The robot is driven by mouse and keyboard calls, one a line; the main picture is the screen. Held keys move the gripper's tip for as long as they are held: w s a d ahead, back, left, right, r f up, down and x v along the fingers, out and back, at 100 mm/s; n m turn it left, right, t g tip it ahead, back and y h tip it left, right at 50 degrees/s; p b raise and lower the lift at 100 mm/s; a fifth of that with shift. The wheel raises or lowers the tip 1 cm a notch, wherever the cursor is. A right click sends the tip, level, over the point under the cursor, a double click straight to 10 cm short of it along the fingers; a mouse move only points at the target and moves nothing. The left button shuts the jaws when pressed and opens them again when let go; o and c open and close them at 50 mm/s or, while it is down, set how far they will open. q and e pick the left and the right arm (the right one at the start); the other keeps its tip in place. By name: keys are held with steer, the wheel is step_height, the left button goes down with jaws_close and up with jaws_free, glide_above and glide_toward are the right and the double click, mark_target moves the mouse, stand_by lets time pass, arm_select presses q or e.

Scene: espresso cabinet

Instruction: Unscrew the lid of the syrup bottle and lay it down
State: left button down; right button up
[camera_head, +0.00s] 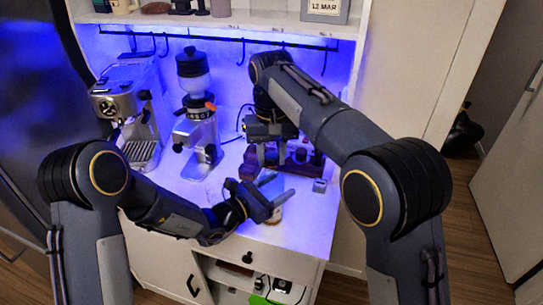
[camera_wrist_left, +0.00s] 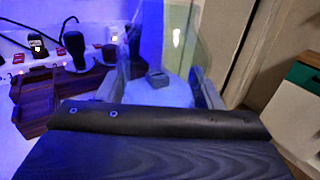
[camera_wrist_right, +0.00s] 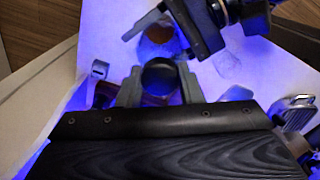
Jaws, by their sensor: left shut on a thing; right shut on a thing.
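A wooden rack (camera_wrist_left: 35,98) with dark-handled tools stands behind, right of the bottle. A small grey block (camera_head: 320,185) sits on the right of the counter. The grinder (camera_head: 197,125) and espresso machine (camera_head: 130,105) stand left. Bare white counter lies around the grey block.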

mark_target(272, 156)
steer(key=shift+r, duration=2)
arm_select(q)
steer(key=shift+c, duration=1.5)
jaws_free()
steer(key=shift+a, duration=0.1)
